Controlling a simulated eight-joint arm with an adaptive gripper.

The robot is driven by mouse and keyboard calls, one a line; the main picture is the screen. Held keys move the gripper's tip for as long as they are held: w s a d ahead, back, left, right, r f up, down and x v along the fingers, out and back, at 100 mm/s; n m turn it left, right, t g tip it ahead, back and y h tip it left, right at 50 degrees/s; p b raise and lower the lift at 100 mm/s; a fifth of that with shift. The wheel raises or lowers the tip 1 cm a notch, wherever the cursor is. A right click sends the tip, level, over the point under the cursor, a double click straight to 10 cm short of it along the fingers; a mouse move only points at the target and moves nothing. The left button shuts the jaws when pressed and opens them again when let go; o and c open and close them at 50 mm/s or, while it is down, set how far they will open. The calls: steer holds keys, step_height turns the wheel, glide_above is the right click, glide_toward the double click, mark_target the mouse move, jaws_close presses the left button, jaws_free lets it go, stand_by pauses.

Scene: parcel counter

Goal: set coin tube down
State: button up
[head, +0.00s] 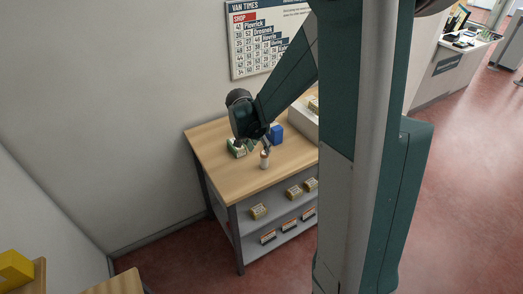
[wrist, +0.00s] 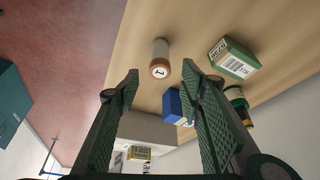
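The coin tube (head: 264,160), pale with an orange-brown end, stands upright on the wooden counter (head: 215,150), near its front edge. In the wrist view the coin tube (wrist: 160,52) shows its round end marked "1", just beyond my fingertips. My gripper (wrist: 160,79) is open, with a clear gap between its two green-padded fingers and nothing held. In the head view my gripper (head: 267,146) hangs just above and behind the tube; its fingers are small and partly unclear there.
A green box (wrist: 233,60) with a barcode label, a blue box (wrist: 172,103) and a dark green cylinder (wrist: 236,96) stand near my gripper. A pale tray (head: 304,120) is at the back right, partly hidden by my arm. Shelves below hold several small boxes.

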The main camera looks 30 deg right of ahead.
steer(key=shift+v, duration=1.25)
steer(key=s+a+r+n+t+y, duration=0.25)
steer(key=s+a+r+n, duration=0.35)
steer(key=s+a+r, duration=0.55)
steer(key=s+a+r+n+t, duration=0.1)
steer(key=s+a+r+n, duration=0.1)
steer(key=s, duration=0.4)
steer(key=s+a+r+n+t+y, duration=0.1)
steer(key=s+a+r+n, duration=0.1)
steer(key=s+a+n, duration=0.2)
steer(key=shift+s+a+n+t, duration=0.4)
steer(key=shift+s+a, duration=0.8)
steer(key=shift+s, duration=0.4)
steer(key=shift+f+y, duration=0.1)
steer(key=shift+y, duration=0.15)
step_height(320, 180, down, 5)
steer(key=b, duration=0.5)
